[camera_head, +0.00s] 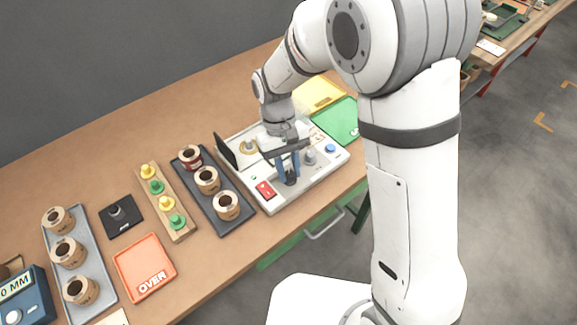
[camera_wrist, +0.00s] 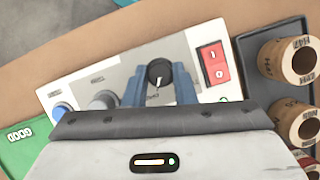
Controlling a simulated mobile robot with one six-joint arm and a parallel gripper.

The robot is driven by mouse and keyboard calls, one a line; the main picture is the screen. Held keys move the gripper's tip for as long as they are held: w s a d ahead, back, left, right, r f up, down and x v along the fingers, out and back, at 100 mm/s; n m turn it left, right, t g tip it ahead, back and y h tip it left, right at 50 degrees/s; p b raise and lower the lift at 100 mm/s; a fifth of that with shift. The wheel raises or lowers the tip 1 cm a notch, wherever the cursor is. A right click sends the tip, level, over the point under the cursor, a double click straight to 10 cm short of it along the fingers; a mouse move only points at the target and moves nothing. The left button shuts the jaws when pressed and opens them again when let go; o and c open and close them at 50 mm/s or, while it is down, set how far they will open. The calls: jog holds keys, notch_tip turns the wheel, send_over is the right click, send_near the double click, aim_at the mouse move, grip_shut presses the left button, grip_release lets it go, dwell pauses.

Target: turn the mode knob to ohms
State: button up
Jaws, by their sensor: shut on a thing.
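The tester panel (camera_head: 262,207) is a light grey box on the bench. Its black mode knob (camera_wrist: 159,72) has a white pointer line and sits between my fingers in the wrist view; it also shows in the head view (camera_head: 291,179). My gripper (camera_wrist: 160,78) is shut on the knob, with a blue finger on each side. In the head view my gripper (camera_head: 289,172) reaches down onto the panel from above. The knob's markings are too small or hidden to read, so I cannot tell which mode it points at.
A red rocker switch (camera_wrist: 213,64) is close beside the knob. A grey knob (camera_wrist: 103,100) and a blue button (camera_wrist: 61,110) are on the other side. A dark tray (camera_head: 233,233) of coils stands left of the panel.

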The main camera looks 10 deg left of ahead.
dwell(0.5)
jog(key=o, duration=1)
jog(key=v, duration=0.8)
jog(key=shift+d, duration=0.15)
jog(key=s+d+r+m+t+y, duration=0.1)
jog(key=d+r+m+t, duration=0.1)
jog(key=d+r, duration=0.35)
jog(key=s+d+r+m+t+y, duration=0.1)
jog(key=s+d+r+m, duration=0.1)
jog(key=d, duration=0.7)
jog(key=s+d+m+t+p, duration=0.1)
jog(key=s+d+m+t, duration=0.2)
jog(key=s+d, duration=0.4)
jog(key=d, duration=0.3)
jog(key=shift+s+d+r+y, duration=0.25)
jog(key=shift+s+y, duration=0.05)
